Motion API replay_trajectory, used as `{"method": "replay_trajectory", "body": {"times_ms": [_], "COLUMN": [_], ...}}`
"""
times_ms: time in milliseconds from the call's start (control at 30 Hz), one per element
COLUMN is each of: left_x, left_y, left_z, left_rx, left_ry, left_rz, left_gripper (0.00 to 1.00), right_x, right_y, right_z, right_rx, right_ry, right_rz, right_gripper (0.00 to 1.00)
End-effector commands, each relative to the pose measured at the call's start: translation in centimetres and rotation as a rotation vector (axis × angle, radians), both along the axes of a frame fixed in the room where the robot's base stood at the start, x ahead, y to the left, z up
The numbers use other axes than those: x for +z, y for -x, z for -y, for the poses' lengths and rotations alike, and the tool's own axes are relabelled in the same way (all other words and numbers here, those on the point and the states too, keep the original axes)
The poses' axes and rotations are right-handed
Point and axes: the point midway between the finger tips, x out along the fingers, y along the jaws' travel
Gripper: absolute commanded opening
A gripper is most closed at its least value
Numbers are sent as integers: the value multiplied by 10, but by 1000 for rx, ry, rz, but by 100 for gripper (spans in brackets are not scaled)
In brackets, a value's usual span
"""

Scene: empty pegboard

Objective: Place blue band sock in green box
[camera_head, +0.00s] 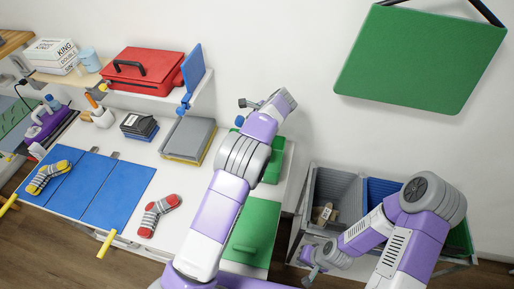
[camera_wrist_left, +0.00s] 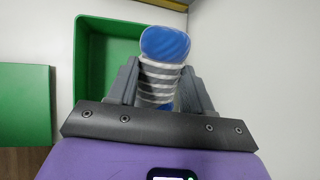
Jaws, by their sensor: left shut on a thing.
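In the left wrist view, my left gripper (camera_wrist_left: 162,72) is shut on the blue band sock (camera_wrist_left: 166,44), which has grey and white stripes and a blue end. The open green box (camera_wrist_left: 108,65) lies beyond and to the left of the sock, partly behind it. The box's interior looks empty where it shows. In the head view, the green box (camera_head: 273,165) is partly hidden by my left arm. My right gripper (camera_head: 312,262) is low at the right, near the grey bin, and its jaw opening is too small to judge.
A yellow striped sock (camera_head: 47,177) lies on the blue panels (camera_head: 92,185); a red striped sock (camera_head: 158,214) lies on the white table. A green lid (camera_head: 252,228) is below the box. A grey bin (camera_head: 338,186) and blue bin (camera_head: 382,190) stand at right.

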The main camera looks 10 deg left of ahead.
Motion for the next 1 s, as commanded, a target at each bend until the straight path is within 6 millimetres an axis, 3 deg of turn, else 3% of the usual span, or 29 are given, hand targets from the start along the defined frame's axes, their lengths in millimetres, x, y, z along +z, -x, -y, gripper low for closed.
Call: {"method": "replay_trajectory", "body": {"times_ms": [300,700,1000], "left_x": [-49,-93,-100], "left_y": [1,1,0], "left_z": [-1,0,0], "left_rx": [0,0,0], "left_ry": [-7,-6,-4], "left_rz": [-3,-1,1], "left_gripper": [38,38,38], "right_x": [3,7,7], "right_y": [0,0,0], "right_z": [0,0,0], "right_rx": [0,0,0], "right_ry": [0,0,0], "right_rz": [-1,0,0], "right_gripper": [0,0,0]}}
